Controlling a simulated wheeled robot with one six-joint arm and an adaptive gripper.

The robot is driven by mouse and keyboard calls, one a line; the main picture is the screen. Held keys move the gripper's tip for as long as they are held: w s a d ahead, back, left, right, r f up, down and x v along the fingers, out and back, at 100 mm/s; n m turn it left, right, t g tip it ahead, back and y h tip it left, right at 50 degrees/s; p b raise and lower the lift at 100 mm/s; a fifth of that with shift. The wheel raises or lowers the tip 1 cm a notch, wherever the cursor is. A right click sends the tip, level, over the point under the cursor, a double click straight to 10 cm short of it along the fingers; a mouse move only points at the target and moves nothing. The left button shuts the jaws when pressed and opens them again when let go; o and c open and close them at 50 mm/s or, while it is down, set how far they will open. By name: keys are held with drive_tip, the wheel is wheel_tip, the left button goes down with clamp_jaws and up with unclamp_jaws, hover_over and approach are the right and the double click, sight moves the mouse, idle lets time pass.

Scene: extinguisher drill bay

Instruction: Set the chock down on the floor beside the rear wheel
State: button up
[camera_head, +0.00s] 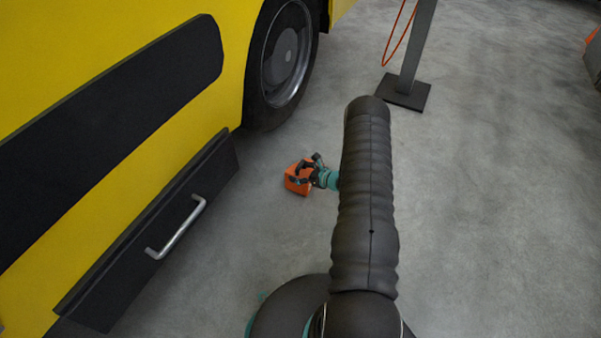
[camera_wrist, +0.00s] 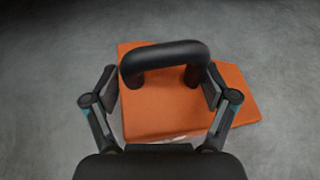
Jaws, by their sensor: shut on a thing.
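The orange chock (camera_head: 297,181) is in the middle of the head view, in front of the rear wheel (camera_head: 285,55) with clear floor between them. In the wrist view the chock (camera_wrist: 165,105) has a black handle (camera_wrist: 165,60) on top. My gripper (camera_head: 311,170) is shut on the handle, with one finger at each end of it in the wrist view (camera_wrist: 163,88). Whether the chock touches the floor or hangs just above it, I cannot tell. Part of its underside is hidden.
A yellow vehicle (camera_head: 120,30) with a black step and silver handle (camera_head: 178,228) fills the left. A grey post on a dark base (camera_head: 404,92) stands beyond, with a red cord. Concrete floor (camera_head: 500,200) is open at right.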

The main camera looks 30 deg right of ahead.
drive_tip(key=o, duration=1.6)
drive_tip(key=shift+o, duration=0.2)
drive_tip(key=p+v, duration=0.1)
drive_tip(key=v, duration=1.1)
drive_tip(key=s+a+r+n+g+y, duration=0.1)
drive_tip(key=a+r+n+g, duration=0.2)
drive_tip(key=a+r+n, duration=0.5)
drive_tip(key=s+a+r+n+g+y, duration=0.15)
drive_tip(key=a+r, duration=0.25)
drive_tip(key=r, duration=0.7)
drive_tip(key=a+r+n+g+y, duration=0.1)
drive_tip(key=a+r+n+g, duration=0.2)
drive_tip(key=a+r+n, duration=0.55)
drive_tip(key=s+a+r+n+g+h, duration=0.2)
drive_tip(key=s+a+r+n+h, duration=0.25)
drive_tip(key=s+r, duration=0.75)
drive_tip(key=s+r+n+t+h, duration=0.3)
drive_tip(key=s+r+n+h, duration=0.2)
drive_tip(key=s, duration=0.8)
wheel_tip(320, 180, up, 3)
drive_tip(key=n, duration=0.3)
drive_tip(key=shift+s+d, duration=0.2)
drive_tip(key=shift+d, duration=0.2)
